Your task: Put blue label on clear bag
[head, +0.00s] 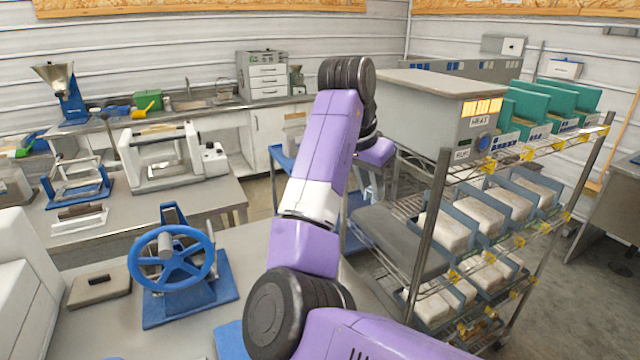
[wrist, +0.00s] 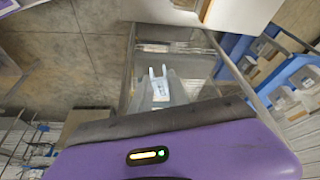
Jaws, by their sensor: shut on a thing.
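In the wrist view, two pale prongs that look like the fingers of my gripper (wrist: 159,81) show past the dark rim of my purple wrist. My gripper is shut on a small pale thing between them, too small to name. A pale bluish patch (wrist: 154,47) lies just beyond the prongs; I cannot tell if it is the blue label. A grey, see-through area surrounds the prongs, and I cannot tell if it is the clear bag. In the head view my own arm hides the gripper. I cannot make out the label or bag there.
A wire rack (head: 430,230) with several whitish bags in blue-grey trays stands right of my arm. A grey HEAT box (head: 425,88) and green bins (head: 545,95) are on top. A blue handwheel device (head: 172,258) sits on the near bench, left.

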